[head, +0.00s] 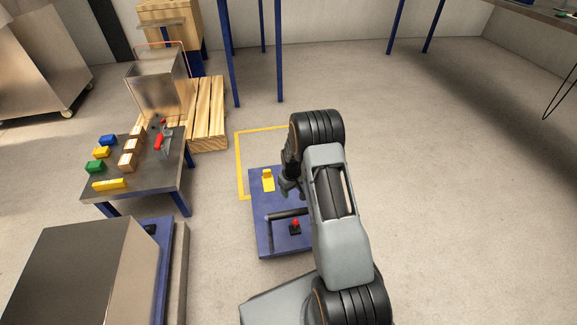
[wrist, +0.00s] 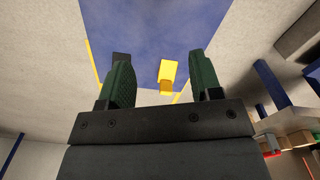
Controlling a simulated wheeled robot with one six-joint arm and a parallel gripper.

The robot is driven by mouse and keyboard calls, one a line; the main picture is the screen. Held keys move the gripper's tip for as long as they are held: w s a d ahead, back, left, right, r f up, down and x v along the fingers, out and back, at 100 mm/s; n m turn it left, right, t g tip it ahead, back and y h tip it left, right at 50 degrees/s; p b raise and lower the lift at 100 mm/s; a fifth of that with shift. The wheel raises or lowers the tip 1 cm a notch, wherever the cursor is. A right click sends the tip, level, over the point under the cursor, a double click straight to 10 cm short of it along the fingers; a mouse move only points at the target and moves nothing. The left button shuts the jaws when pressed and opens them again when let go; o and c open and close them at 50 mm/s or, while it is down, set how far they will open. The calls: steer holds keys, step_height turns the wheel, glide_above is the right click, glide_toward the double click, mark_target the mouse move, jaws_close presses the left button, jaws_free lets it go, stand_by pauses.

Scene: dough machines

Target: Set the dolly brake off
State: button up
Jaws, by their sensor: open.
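The blue dolly (head: 265,237) stands on the floor left of my arm, with a dark bar handle (head: 270,232) across its near part. A yellow pedal-like piece (head: 268,180) sticks up near its far edge; it may be the brake. A red knob (head: 295,224) on a dark base sits on the near part. My gripper (head: 291,189) is over the dolly, just right of the yellow piece. In the wrist view my gripper (wrist: 160,58) is open and empty. The yellow piece (wrist: 167,72) shows between its fingers, apparently apart from them, against the blue deck (wrist: 145,30).
A yellow floor outline (head: 241,165) runs around the dolly's far side. A low table (head: 150,180) with coloured blocks and a red-handled clamp stands left, near a wooden pallet (head: 208,115). A metal box (head: 85,265) is at lower left. Floor to the right is clear.

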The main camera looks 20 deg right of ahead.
step_height(320, 180, up, 12)
steer(key=a+p, duration=0.1)
steer(key=p, duration=0.3)
steer(key=shift+s+a+r+t, duration=0.2)
steer(key=shift+s+a+t, duration=0.05)
steer(key=shift+a+t, duration=0.1)
stand_by(0.5)
steer(key=s+a+r+p, duration=0.25)
steer(key=r+p, duration=0.25)
steer(key=r, duration=0.6)
steer(key=s+a+r+m+t+p, duration=0.1)
steer(key=s+r+p, duration=0.3)
steer(key=r, duration=0.7)
steer(key=s+a+r+p, duration=0.2)
steer(key=r+p, duration=0.5)
steer(key=r, duration=0.4)
steer(key=s+a+r+t+p, duration=0.1)
steer(key=s+r+p, duration=0.5)
steer(key=r, duration=0.3)
steer(key=s+a+r+m+p, duration=0.1)
steer(key=s+a+r+p, duration=0.1)
steer(key=s+r+p, duration=0.4)
step_height(320, 180, up, 4)
steer(key=shift+s+f+t, duration=0.1)
steer(key=shift+s+t, duration=0.25)
steer(key=shift+s, duration=0.5)
